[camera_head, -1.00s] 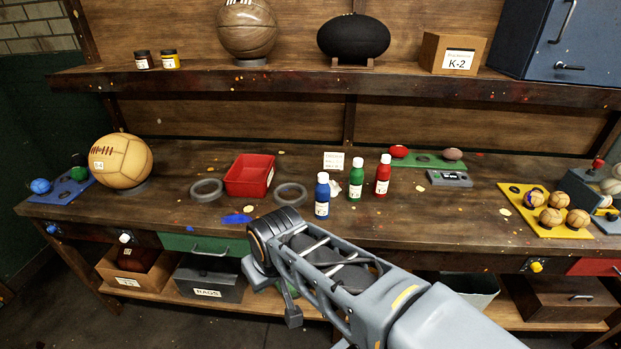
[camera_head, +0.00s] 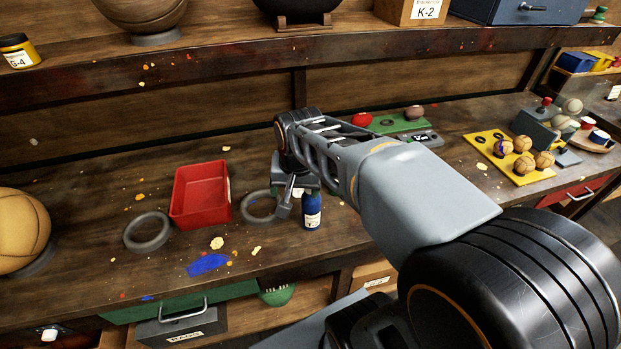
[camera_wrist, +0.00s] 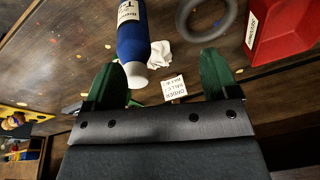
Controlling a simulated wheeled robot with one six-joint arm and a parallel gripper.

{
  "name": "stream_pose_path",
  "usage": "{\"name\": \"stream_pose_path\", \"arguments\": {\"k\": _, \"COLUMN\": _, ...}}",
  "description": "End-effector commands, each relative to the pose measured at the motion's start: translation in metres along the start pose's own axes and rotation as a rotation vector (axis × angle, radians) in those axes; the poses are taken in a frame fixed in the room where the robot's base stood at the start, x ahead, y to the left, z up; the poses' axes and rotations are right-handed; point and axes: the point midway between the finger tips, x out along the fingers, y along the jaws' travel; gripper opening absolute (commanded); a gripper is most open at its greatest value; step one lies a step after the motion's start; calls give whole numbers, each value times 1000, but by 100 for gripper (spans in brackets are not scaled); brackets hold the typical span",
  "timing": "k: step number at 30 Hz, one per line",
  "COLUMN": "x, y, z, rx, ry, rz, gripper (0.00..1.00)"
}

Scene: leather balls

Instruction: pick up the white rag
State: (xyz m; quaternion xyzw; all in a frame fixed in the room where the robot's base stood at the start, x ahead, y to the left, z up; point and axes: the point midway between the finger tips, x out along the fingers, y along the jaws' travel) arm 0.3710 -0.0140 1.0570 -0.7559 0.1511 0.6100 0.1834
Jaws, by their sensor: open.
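The white rag (camera_wrist: 160,54) is a small crumpled piece on the bench, seen in the wrist view beside the blue bottle (camera_wrist: 131,45). In the wrist view the rag lies beyond the fingertips, roughly in line with the gap. In the head view my gripper (camera_head: 294,190) is over the bench, close to the blue bottle (camera_head: 311,210).
A small white card (camera_wrist: 174,87) shows close to the gap between the fingers. A grey ring (camera_head: 260,206) and a red tray (camera_head: 201,194) are left of the gripper. The shelf (camera_head: 150,75) overhangs the back. The green and red bottles are hidden by my arm.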

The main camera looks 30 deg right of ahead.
Motion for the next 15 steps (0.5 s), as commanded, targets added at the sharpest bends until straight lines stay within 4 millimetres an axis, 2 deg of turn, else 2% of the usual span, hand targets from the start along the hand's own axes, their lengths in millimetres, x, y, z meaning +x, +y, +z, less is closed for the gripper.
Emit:
{"name": "stream_pose_path", "arguments": {"k": 1, "x": -1, "y": -3, "z": -19, "rx": 106, "ry": -24, "rz": 16, "gripper": 86}}
{"name": "stream_pose_path", "arguments": {"k": 3, "x": 0, "y": -5, "z": -43, "rx": 264, "ry": -47, "rz": 38, "gripper": 92}}
{"name": "stream_pose_path", "arguments": {"k": 6, "x": 5, "y": -5, "z": -75, "rx": 487, "ry": -77, "rz": 73, "gripper": 94}}
{"name": "stream_pose_path", "arguments": {"k": 12, "x": 25, "y": -1, "z": -132, "rx": 895, "ry": -119, "rz": 153, "gripper": 94}}
{"name": "stream_pose_path", "arguments": {"k": 15, "x": 38, "y": 3, "z": -155, "rx": 1071, "ry": -131, "rz": 194, "gripper": 94}}
